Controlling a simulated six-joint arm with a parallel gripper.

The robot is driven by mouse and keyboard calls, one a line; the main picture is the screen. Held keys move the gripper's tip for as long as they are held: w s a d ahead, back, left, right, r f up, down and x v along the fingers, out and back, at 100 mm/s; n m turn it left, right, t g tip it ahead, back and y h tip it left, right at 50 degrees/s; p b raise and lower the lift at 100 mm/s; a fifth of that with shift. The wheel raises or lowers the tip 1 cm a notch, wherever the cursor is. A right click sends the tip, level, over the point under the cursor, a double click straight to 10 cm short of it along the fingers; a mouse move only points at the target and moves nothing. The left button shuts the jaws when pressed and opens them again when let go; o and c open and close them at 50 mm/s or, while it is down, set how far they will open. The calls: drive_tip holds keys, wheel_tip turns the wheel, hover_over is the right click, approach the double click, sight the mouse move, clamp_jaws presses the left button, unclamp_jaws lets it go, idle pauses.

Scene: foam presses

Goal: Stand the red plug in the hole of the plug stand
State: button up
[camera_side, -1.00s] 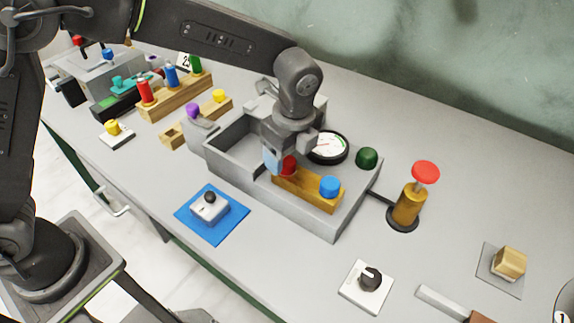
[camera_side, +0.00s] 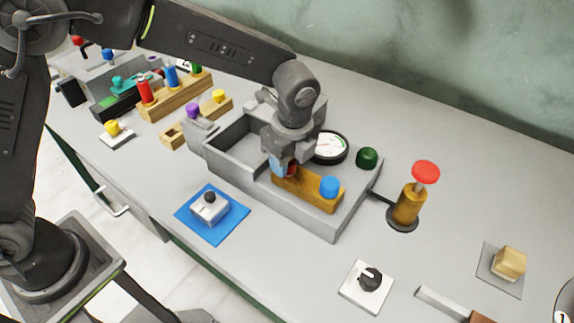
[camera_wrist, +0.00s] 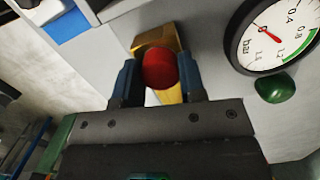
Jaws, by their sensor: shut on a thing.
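The red plug (camera_wrist: 159,69) is between the two blue fingertips of my gripper (camera_wrist: 158,82) in the wrist view, with both fingers against its sides. In the side view, my gripper (camera_side: 284,168) is low over the left end of a wooden block (camera_side: 318,196) on the grey press. Only a sliver of the red plug (camera_side: 292,170) shows there, and its lower part is hidden. I cannot tell whether it is still seated in the block.
A blue plug (camera_side: 329,187) stands at the block's right end. A round gauge (camera_side: 328,147) and a green dome (camera_side: 367,157) are just right of my gripper. The grey walled tray (camera_side: 222,163) lies left. A red-topped post (camera_side: 408,205) stands further right.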

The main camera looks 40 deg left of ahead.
drive_tip(key=shift+r, duration=0.1)
drive_tip(key=shift+r, duration=0.45)
drive_tip(key=r, duration=0.3)
drive_tip(key=shift+a+r, duration=0.35)
drive_tip(key=shift+a, duration=0.05)
drive_tip(key=a+r, duration=1.1)
drive_tip(key=s+a+n, duration=0.2)
drive_tip(key=a+n, duration=0.4)
drive_tip(key=a, duration=1.7)
drive_tip(key=shift+g, duration=0.3)
drive_tip(key=f, duration=1.2)
drive_tip(key=shift+s+a, duration=0.2)
drive_tip(key=shift+s, duration=0.05)
